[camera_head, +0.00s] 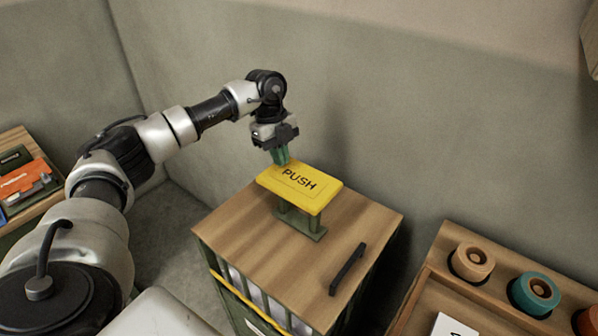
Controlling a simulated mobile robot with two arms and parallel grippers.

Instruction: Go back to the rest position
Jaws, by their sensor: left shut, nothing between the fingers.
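My left arm reaches in from the left. My left gripper (281,157) points down with its green fingers together and empty. The fingertips are at the back left edge of a yellow plate marked PUSH (312,195); I cannot tell whether they touch it or hover just above or behind it. The plate stands on green legs on top of a wooden-topped cabinet (245,225). My right gripper is not in view.
A black bar handle (347,269) lies on the cabinet top. To the right, a wooden tray table (447,240) holds round tan (473,262) and teal (535,293) pieces and a white card (452,326). At left, a shelf holds an orange item (25,177). Walls stand close behind.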

